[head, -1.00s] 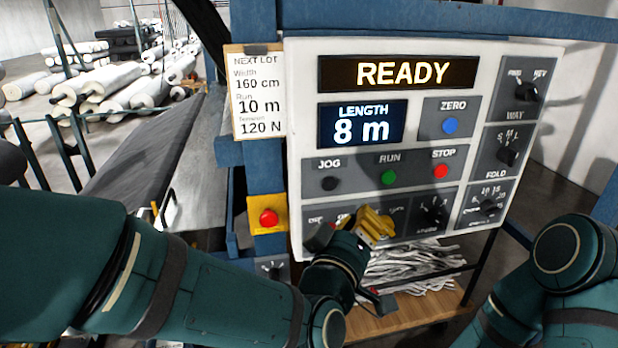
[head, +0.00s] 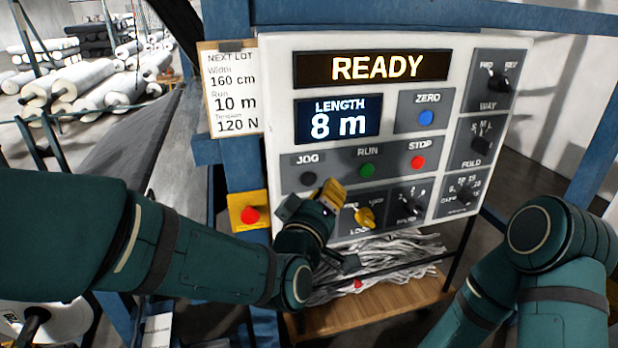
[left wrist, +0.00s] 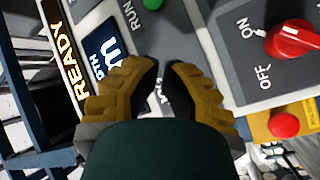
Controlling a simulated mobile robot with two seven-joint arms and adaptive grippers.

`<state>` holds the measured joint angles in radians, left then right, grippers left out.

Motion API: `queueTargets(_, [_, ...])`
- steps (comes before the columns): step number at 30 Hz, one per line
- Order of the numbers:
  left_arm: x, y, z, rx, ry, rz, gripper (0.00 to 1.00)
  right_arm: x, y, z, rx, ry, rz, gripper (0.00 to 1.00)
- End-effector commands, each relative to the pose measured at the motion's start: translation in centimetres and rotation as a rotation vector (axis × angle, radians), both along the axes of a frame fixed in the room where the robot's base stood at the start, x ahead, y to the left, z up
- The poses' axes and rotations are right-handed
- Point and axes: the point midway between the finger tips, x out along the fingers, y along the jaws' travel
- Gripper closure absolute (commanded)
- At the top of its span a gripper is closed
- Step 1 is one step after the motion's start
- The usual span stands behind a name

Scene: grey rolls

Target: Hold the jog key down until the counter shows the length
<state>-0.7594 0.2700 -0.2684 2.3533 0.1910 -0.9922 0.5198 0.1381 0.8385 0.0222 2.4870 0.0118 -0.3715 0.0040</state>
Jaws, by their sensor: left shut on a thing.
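The jog key (head: 308,178) is a dark round button under the JOG label on the white panel. It shows uncovered in the head view. The counter (head: 338,119) reads LENGTH 8 m. My left gripper (head: 334,190), with yellow fingers, is just right of and below the jog key in the head view; I cannot tell whether it touches the panel. In the left wrist view its fingers (left wrist: 166,68) are close together with a narrow gap. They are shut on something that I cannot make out. My right gripper is out of view.
The status display (head: 372,67) reads READY. The green RUN button (head: 367,170), red STOP button (head: 418,162) and yellow lock lever (head: 366,217) are close by. A red ON/OFF switch (left wrist: 290,40) and an emergency button (head: 249,215) sit near my gripper. A note (head: 234,95) says Run 10 m.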

Motion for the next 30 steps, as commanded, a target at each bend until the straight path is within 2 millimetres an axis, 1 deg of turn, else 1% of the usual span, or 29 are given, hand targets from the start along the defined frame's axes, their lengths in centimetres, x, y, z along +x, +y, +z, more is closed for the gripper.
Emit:
queueTargets(1, [0.7, 0.3, -0.1, 0.001, 0.0, 0.003, 1.0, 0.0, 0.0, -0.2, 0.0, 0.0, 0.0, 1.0])
queueTargets(3, [1.3, 0.5, -0.2, -0.001, -0.001, 0.003, 1.0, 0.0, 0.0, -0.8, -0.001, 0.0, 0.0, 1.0])
queueTargets(9, [2.5, 0.9, -0.2, 0.0, 0.0, 0.001, 1.0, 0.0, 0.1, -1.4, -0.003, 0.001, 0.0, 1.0])
queueTargets(20, [2.8, 0.9, 0.0, 0.0, 0.0, 0.0, 1.0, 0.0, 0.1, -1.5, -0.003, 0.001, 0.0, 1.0])
queueTargets(21, [2.8, 0.9, 0.0, 0.0, 0.0, 0.0, 0.98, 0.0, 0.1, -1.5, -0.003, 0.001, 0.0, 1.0])
queueTargets(22, [2.8, 0.9, 0.0, 0.0, 0.0, 0.0, 1.0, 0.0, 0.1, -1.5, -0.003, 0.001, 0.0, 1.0])
queueTargets(30, [2.8, 0.9, 0.0, 0.0, 0.0, 0.0, 1.0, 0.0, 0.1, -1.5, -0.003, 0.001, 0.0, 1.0])
